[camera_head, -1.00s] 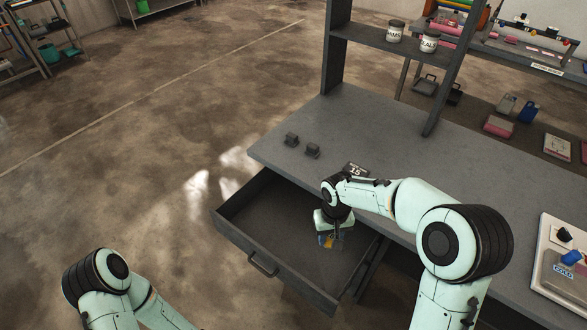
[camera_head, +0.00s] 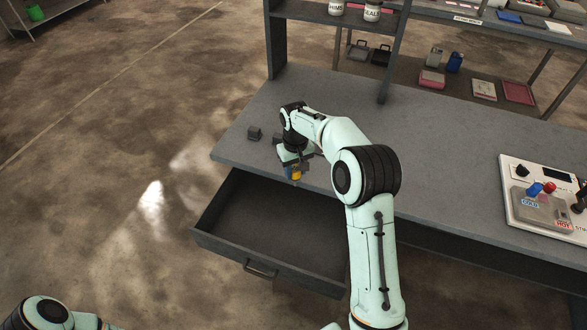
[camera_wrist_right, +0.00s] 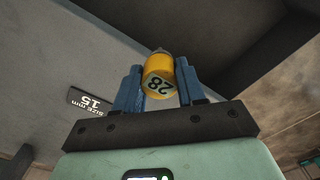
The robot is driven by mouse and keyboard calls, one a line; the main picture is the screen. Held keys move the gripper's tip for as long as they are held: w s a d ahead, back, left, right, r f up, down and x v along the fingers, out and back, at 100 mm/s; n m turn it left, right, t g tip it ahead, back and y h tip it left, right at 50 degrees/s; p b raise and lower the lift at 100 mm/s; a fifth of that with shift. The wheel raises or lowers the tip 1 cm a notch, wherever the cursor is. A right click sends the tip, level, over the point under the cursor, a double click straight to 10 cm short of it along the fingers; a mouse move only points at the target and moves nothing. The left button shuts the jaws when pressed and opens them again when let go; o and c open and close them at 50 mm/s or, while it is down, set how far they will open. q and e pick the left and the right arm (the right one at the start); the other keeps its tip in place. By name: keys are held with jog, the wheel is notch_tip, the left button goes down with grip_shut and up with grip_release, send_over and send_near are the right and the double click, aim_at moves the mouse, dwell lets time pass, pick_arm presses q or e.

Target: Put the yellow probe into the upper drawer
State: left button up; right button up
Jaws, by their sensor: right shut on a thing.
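The yellow probe (camera_wrist_right: 158,80), a short cylinder with a dark number on its end, sits between the blue fingers of my right gripper (camera_wrist_right: 157,85) in the right wrist view. My left gripper is out of view; only part of my left arm shows at bottom left.
A size label (camera_wrist_right: 90,101) shows in the wrist view. Floor left of the drawer is clear.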

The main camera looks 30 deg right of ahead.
aim_at(295, 181)
jog(key=shift+s+f+b, duration=0.1)
jog(key=shift+f+b, duration=0.75)
jog(key=shift+f, duration=1.95)
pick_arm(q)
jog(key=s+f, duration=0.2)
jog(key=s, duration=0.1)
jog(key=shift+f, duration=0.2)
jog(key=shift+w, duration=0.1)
pick_arm(e)
jog(key=o, duration=1.1)
jog(key=shift+o, duration=0.2)
notch_tip(295, 181, up, 13)
jog(key=shift+r+p, duration=0.1)
jog(key=shift+p, duration=0.7)
jog(key=shift+r, duration=0.15)
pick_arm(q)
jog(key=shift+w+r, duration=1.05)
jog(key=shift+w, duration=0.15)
